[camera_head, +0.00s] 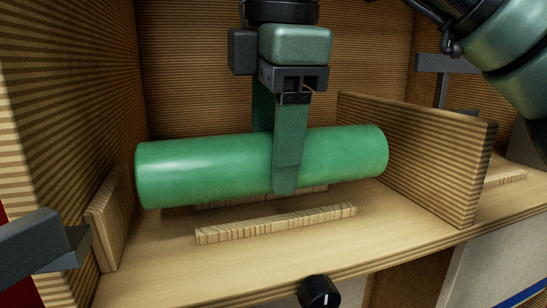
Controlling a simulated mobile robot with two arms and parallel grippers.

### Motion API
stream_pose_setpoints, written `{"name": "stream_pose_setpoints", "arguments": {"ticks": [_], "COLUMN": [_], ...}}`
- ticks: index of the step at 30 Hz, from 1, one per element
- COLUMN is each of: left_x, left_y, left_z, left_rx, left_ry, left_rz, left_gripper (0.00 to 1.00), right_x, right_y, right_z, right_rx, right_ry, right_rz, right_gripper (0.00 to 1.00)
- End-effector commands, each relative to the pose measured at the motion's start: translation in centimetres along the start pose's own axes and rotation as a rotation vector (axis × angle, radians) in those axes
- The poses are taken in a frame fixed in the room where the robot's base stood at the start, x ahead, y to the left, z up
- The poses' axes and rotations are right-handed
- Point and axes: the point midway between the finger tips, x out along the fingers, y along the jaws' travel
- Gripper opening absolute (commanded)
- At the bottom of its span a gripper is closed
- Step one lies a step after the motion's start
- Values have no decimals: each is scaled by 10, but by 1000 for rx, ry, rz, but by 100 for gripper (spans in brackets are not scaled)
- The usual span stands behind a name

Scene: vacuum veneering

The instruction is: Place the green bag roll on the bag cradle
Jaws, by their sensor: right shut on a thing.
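The green bag roll (210,170) lies level across the middle of the view. My right gripper (285,185) comes down from above and is shut around the roll, right of its middle. The bag cradle seems to be the pair of wooden strips on the shelf: the front strip (275,224) is in plain view, and the rear strip (230,202) is mostly hidden under the roll. The roll is over the strips and roughly parallel to them. I cannot tell whether it touches them. My left gripper is not in view.
A low wooden panel (110,220) stands at the left and a taller one (425,155) at the right of the roll. The shelf (370,225) is bare in front. A dark grey bracket (45,245) is at the lower left, and a black knob (318,292) is below the shelf edge.

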Motion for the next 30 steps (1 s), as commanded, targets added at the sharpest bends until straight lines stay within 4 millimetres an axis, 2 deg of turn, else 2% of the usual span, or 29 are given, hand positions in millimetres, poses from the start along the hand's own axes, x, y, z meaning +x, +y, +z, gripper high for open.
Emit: {"name": "stream_pose_setpoints", "arguments": {"ticks": [6, 19, 20, 22, 30], "left_x": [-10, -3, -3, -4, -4], "left_y": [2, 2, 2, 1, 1], "left_z": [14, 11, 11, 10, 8], "left_rx": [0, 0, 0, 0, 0], "left_ry": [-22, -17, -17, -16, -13], "left_rz": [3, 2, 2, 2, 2], "left_gripper": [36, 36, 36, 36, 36], "right_x": [22, 30, 30, 28, 28], "right_y": [-5, -7, -7, -6, -6], "right_z": [1, 0, 0, 0, 0], "right_rx": [1, 2, 1, 1, 1], "right_ry": [1, 1, 1, 1, 1], "right_rz": [0, 2, 0, 0, 0], "right_gripper": [0, 0, 63, 82, 82]}}
